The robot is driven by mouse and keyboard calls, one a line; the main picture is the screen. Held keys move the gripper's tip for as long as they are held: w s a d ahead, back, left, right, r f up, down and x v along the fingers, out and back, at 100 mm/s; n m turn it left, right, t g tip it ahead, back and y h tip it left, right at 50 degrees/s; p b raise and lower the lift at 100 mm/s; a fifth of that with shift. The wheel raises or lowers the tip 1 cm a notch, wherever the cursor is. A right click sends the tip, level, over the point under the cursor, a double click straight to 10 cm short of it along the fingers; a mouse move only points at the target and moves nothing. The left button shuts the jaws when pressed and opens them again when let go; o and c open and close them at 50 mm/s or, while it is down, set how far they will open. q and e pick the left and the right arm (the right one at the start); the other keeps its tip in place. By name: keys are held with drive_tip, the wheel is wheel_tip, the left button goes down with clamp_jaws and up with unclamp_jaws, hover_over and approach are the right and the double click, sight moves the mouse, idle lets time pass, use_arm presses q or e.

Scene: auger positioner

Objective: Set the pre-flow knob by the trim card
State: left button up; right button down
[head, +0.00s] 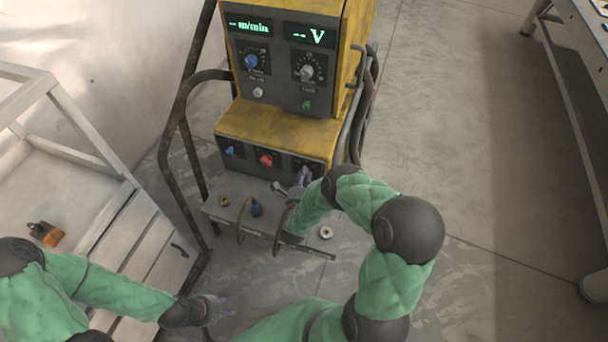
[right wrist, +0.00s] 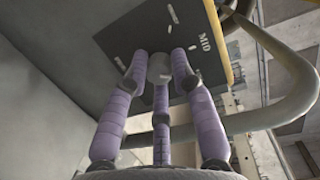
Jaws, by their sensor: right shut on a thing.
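The yellow machine (head: 275,122) has a dark lower panel with a blue knob (head: 230,151) and a red knob (head: 266,159). My right gripper (head: 304,176) is at the right end of this row and covers what is there. In the right wrist view, its purple fingers (right wrist: 160,75) are closed around a small grey knob (right wrist: 159,62) on a dark panel marked MID. Its pointer setting cannot be read. My left gripper (head: 216,307) hangs low, away from the machine; its finger opening is unclear. I cannot make out a trim card.
Above are two displays, a blue dial (head: 251,61) and a grey dial (head: 306,72). A grey shelf (head: 285,237) with sockets and cables juts out below. Dark tube rails flank the machine. A pale cart (head: 100,215) stands left. Open floor lies to the right.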

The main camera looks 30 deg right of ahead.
drive_tip(key=shift+w+a+n+g+h+p, duration=0.15)
drive_tip(key=shift+n+g+p, duration=0.35)
drive_tip(key=shift+n, duration=1.7)
drive_tip(key=shift+s+a+n+g+h+p, duration=0.1)
drive_tip(key=shift+n+g+h+p, duration=0.35)
drive_tip(key=shift+n, duration=1.75)
drive_tip(key=shift+w+a+n+g+p, duration=0.1)
drive_tip(key=shift+n+g+p, duration=0.4)
drive_tip(key=shift+n, duration=1.7)
drive_tip(key=c, duration=1.1)
unclamp_jaws()
drive_tip(key=shift+o, duration=0.2)
drive_tip(key=shift+d, duration=0.1)
drive_tip(key=v, duration=1.2)
drive_tip(key=shift+w+r, duration=0.1)
